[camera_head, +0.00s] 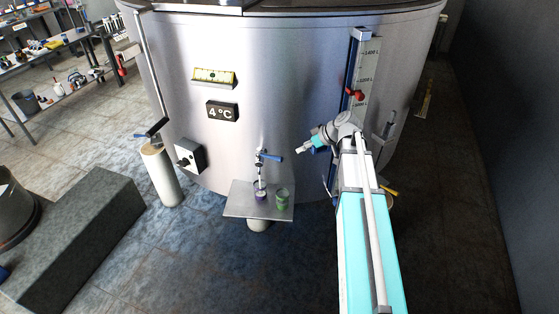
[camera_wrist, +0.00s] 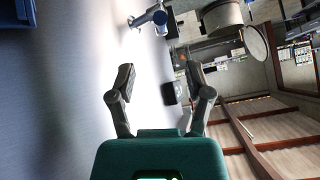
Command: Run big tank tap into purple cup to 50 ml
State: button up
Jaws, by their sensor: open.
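The big steel tank (camera_head: 300,80) fills the middle of the head view. Its tap (camera_head: 260,165) is low on the front, with a blue lever (camera_head: 272,157) pointing sideways to the right. The purple cup (camera_head: 261,195) stands under the tap on a small metal shelf (camera_head: 235,209). A pale vertical line joins tap and cup; I cannot tell spout from stream, nor the cup's level. My gripper (camera_head: 303,149) is open and empty, right of the lever and apart from it. In the wrist view my gripper (camera_wrist: 160,74) shows both fingers spread, with a blue-grey metal fitting (camera_wrist: 153,18) beyond.
A green cup (camera_head: 282,199) stands just right of the purple cup. A level gauge (camera_head: 357,75) with a red marker is beside my arm. Floor in front is clear.

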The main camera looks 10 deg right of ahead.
aim_at(282, 158)
jog(key=b+x, duration=0.7)
jog(key=x, duration=0.4)
jog(key=shift+b+x, duration=0.85)
jog(key=shift+x, duration=0.2)
jog(key=shift+c, duration=0.3)
grip_shut()
